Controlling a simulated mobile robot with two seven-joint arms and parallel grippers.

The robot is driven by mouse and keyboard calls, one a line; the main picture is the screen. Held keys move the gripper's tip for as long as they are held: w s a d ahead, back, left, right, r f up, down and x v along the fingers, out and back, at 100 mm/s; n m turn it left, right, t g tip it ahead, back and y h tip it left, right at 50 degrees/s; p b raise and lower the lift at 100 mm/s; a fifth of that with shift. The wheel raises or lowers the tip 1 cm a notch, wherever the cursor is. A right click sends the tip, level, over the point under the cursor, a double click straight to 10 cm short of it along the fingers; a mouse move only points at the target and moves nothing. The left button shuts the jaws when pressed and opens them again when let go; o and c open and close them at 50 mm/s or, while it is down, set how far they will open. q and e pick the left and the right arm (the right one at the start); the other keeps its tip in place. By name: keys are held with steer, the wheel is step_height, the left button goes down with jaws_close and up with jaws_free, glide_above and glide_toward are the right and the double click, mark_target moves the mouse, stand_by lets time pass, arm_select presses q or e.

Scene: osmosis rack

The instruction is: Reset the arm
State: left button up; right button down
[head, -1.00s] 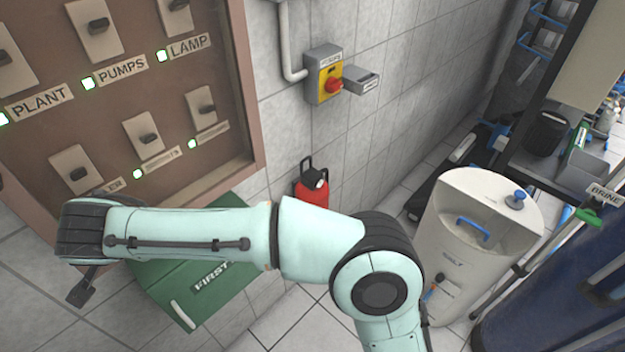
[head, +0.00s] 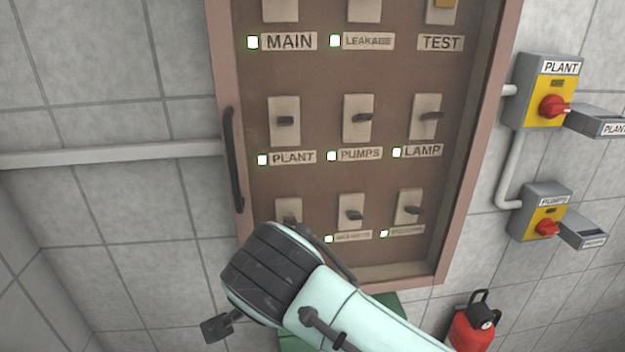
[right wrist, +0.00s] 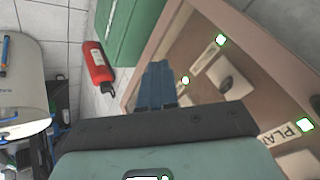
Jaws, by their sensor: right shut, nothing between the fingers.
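My right arm comes in from the bottom of the head view, in front of the lower left corner of a brown switch panel (head: 394,190). My left gripper is not in view.
Two yellow switch boxes with red knobs, PLANT (head: 548,92) and PUMPS (head: 541,212), hang right of the panel. A red extinguisher (head: 472,325) and a green box (right wrist: 128,30) are below. Bare tiled wall lies left.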

steer(key=w+a+f+n+g+y, duration=0.1)
steer(key=w+f+n+g, duration=0.15)
steer(key=f, duration=0.75)
steer(key=w+a+f+n+g, duration=0.1)
steer(key=w+f+n, duration=0.15)
steer(key=f, duration=0.75)
steer(key=s+d+f+n+g+y, duration=0.1)
steer(key=d+f+g, duration=0.1)
steer(key=f, duration=0.8)
steer(key=s+d+f+n+g+y, duration=0.1)
steer(key=d+f, duration=0.1)
steer(key=f, duration=0.8)
steer(key=s+d+f, duration=0.4)
steer(key=s+f, duration=0.3)
steer(key=s+d+f+m+g, duration=0.1)
steer(key=s+d+f, duration=0.4)
steer(key=s+f, duration=0.3)
steer(key=s+d+f+m+y, duration=0.1)
steer(key=s+d+f, duration=0.4)
steer(key=s+f, duration=0.3)
steer(key=shift+s+g, duration=0.1)
steer(key=shift+g, duration=0.15)
